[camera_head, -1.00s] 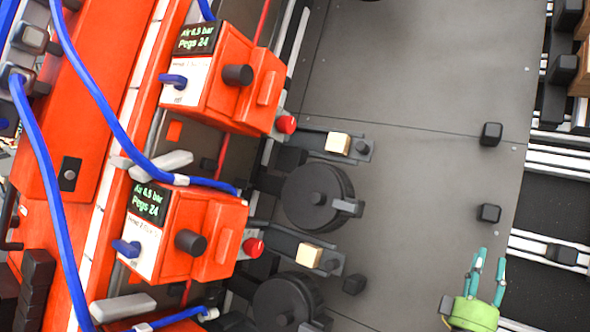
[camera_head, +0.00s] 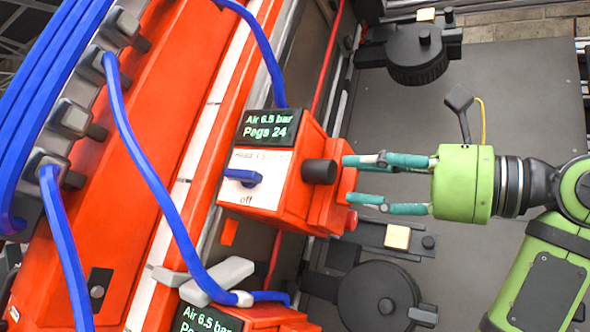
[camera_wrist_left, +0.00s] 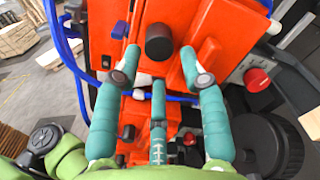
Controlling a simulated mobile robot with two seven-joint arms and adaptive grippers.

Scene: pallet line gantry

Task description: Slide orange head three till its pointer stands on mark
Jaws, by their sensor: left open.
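An orange head (camera_head: 285,215) stands mid-frame in the head view, with a display reading "Air 6.5 bar, Pegs 24". Its white label is too blurred to read the number surely. It has a blue lever (camera_head: 242,176) and a dark round knob (camera_head: 320,171). My left gripper (camera_head: 348,180) is open, its teal fingers pointing at the head's right end, just right of the knob. In the left wrist view the open fingers (camera_wrist_left: 162,75) reach to the orange head (camera_wrist_left: 185,18), below the knob (camera_wrist_left: 160,42). Contact is unclear. I cannot make out the pointer or mark. My right gripper is not seen.
Another orange head (camera_head: 265,314) is cut off at the bottom. Blue hoses (camera_head: 150,185) run across the left. A black reel (camera_head: 380,298) and a pale block (camera_head: 397,237) lie below my gripper. A grey plate (camera_head: 480,85) lies open behind.

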